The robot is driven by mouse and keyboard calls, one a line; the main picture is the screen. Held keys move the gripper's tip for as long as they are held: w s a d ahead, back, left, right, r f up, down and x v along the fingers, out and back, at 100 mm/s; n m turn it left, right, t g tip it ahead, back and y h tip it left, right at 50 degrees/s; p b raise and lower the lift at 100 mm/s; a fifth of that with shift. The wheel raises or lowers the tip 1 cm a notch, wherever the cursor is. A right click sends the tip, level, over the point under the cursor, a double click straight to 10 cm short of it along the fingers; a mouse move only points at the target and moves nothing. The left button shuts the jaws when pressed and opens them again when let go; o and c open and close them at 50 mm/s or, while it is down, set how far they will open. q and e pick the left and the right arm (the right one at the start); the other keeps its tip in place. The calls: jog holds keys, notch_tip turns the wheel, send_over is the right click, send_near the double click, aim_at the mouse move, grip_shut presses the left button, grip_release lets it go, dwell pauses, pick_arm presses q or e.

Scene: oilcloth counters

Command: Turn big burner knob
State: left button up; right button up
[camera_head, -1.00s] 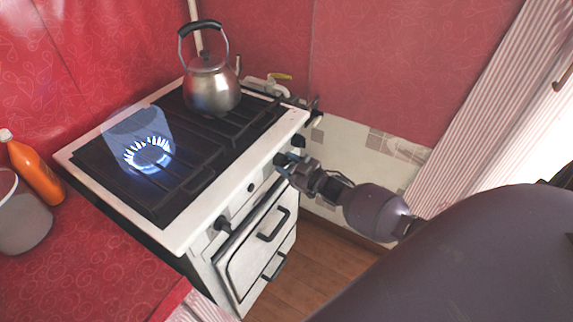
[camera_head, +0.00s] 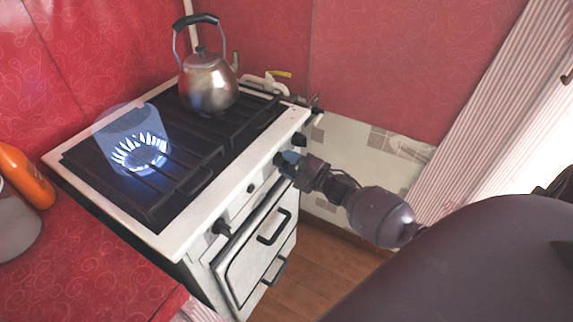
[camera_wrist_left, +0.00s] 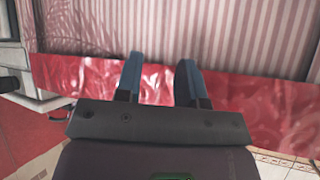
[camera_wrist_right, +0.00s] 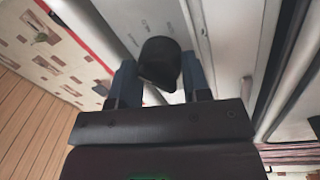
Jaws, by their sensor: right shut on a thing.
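A white stove (camera_head: 172,240) has black knobs along its front edge. My right gripper (camera_head: 287,161) is at the knob toward the right end of that front. In the right wrist view a black knob (camera_wrist_right: 160,58) sits between its two blue fingers, and the gripper is shut on it. Another black knob (camera_head: 222,227) sticks out near the left end of the front. A blue flame (camera_head: 140,155) burns on the left burner. My left gripper (camera_wrist_left: 160,82) shows only in its wrist view, open and empty, facing a red edge and striped cloth.
A metal kettle (camera_head: 208,85) stands on the back right of the stove top. An orange bottle (camera_head: 27,178) and a grey pot (camera_head: 15,225) stand on the red counter (camera_head: 85,260) at left. The oven door handle (camera_head: 274,228) juts out below the knobs.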

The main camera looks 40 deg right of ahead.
jog(key=shift+f+n+b, duration=0.2)
jog(key=shift+n+b, duration=0.1)
jog(key=shift+n, duration=0.8)
jog(key=n+y+b, duration=0.1)
jog(key=n, duration=0.3)
jog(key=n+b, duration=0.1)
jog(key=n, duration=0.2)
jog(key=shift+d+n+g, duration=0.1)
jog(key=shift+n+g, duration=0.2)
jog(key=shift+g, duration=0.1)
jog(key=shift+r+n+b, duration=0.15)
jog(key=shift+n+b, duration=0.45)
jog(key=shift+n, duration=0.6)
jog(key=shift+r+n, duration=0.1)
jog(key=shift+n, duration=0.3)
jog(key=o, duration=0.9)
